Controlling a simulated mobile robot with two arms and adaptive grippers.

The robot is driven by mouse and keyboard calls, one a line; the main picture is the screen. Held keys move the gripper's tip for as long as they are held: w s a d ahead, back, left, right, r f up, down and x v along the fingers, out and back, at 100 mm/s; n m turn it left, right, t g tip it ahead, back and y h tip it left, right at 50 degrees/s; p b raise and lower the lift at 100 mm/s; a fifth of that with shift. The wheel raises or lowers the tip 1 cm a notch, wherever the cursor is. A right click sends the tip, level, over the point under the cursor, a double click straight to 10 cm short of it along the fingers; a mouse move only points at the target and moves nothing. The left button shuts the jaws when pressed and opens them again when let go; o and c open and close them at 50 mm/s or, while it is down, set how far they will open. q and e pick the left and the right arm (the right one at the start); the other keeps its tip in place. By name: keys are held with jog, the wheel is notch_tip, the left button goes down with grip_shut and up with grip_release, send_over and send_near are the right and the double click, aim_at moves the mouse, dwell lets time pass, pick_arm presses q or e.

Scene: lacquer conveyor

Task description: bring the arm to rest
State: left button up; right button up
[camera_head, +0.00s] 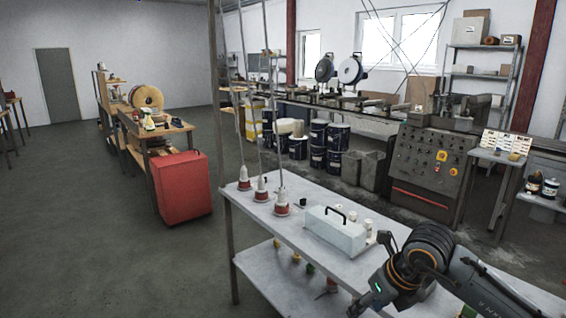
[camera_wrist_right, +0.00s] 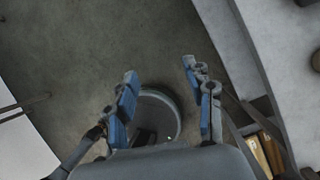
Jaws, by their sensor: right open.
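My right arm (camera_head: 425,258) comes in from the lower right of the head view, over the front of the grey workbench (camera_head: 262,212). It is bent, with its wrist near the bench's front edge. My right gripper shows at the bottom of the head view, partly cut off by the frame. In the right wrist view my right gripper (camera_wrist_right: 159,82) has its two blue-padded fingers apart, with nothing between them. Below the fingers is grey floor (camera_wrist_right: 90,50). My left gripper does not show.
On the bench stand a pale toolbox (camera_head: 335,236) with a black handle and several red-and-white bobbins with rods rising from them. A red cabinet (camera_head: 181,187) stands on the left floor. A control cabinet (camera_head: 425,172) is behind the bench. Open floor (camera_head: 110,250) lies at the left.

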jog(key=w+a+f+m+y, duration=0.2)
jog(key=a+f+m+y, duration=0.5)
jog(key=a+f+y, duration=0.4)
jog(key=s+d+f+m+t+h, duration=0.1)
jog(key=d+f+m+t+h, duration=0.4)
jog(key=f+m, duration=0.65)
jog(key=s+d+f+m+t+h, duration=0.1)
jog(key=d+f+m+t+h, duration=0.15)
jog(key=d+f+m, duration=0.85)
jog(key=s+d+f+m+g+h, duration=0.1)
jog(key=s+f+m+g+h, duration=0.3)
jog(key=s+f, duration=1.5)
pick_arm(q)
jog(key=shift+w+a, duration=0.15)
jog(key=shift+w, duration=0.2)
pick_arm(e)
jog(key=s+f+m+g+h, duration=0.1)
jog(key=s+f, duration=0.4)
jog(key=s, duration=0.8)
jog(key=s+f+m+g+h, duration=0.1)
jog(key=s+f+m+g, duration=0.2)
jog(key=s, duration=1)
notch_tip(320, 180, down, 2)
jog(key=shift+s+d+f+m+g, duration=0.1)
jog(key=shift+s+d+m+g, duration=0.2)
jog(key=shift+g, duration=0.85)
